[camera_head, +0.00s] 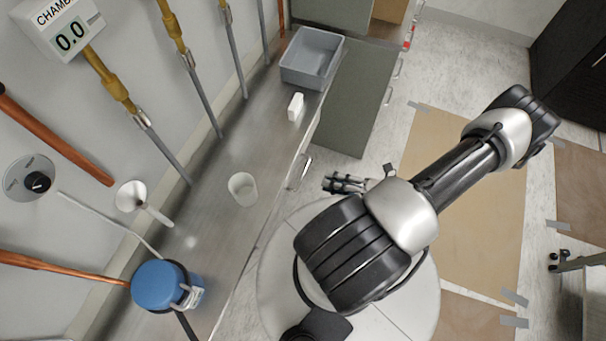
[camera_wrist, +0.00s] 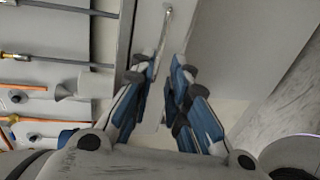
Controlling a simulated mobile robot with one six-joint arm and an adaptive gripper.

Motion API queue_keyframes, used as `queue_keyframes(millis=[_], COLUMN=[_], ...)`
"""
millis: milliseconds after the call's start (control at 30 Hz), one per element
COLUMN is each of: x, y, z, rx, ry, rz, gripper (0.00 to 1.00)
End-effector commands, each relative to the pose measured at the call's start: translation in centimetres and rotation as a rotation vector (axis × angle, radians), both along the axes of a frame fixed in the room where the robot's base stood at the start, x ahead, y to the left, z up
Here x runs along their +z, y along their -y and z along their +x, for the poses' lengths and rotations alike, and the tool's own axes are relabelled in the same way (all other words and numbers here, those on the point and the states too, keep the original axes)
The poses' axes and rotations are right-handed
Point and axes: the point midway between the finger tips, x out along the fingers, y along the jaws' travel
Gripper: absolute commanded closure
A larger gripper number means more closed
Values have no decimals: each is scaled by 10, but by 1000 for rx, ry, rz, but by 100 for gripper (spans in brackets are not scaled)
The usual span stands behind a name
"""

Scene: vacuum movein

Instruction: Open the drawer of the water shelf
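The water shelf is a long grey metal counter (camera_head: 205,220) along the left wall. A pale drawer front with a metal bar handle (camera_head: 300,171) shows on its right side, and the drawer looks flush with the shelf. In the wrist view the handle (camera_wrist: 165,32) lies just beyond my fingertips, roughly in line with the gap between them. My gripper (camera_head: 331,184) is to the right of the handle, apart from it. In the wrist view my gripper (camera_wrist: 164,72) is open, with nothing between its blue-padded fingers.
A grey bin (camera_head: 312,58), a small white object (camera_head: 295,107), a white cup (camera_head: 243,189) and a blue container (camera_head: 167,287) stand on the shelf. A grey-green cabinet (camera_head: 352,105) with handles stands beyond my gripper. Brown sheets (camera_head: 470,220) lie taped on the floor at right.

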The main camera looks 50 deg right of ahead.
Motion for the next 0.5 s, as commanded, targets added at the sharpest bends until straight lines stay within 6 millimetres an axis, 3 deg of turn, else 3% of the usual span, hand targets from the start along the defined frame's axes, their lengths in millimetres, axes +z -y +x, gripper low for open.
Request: queue_keyframes(millis=[233, 500], x=[-12, -18], y=[-23, -34], z=[49, 81], rx=[8, 4], ry=[-1, -1], rz=[2, -1], gripper=[84, 84])
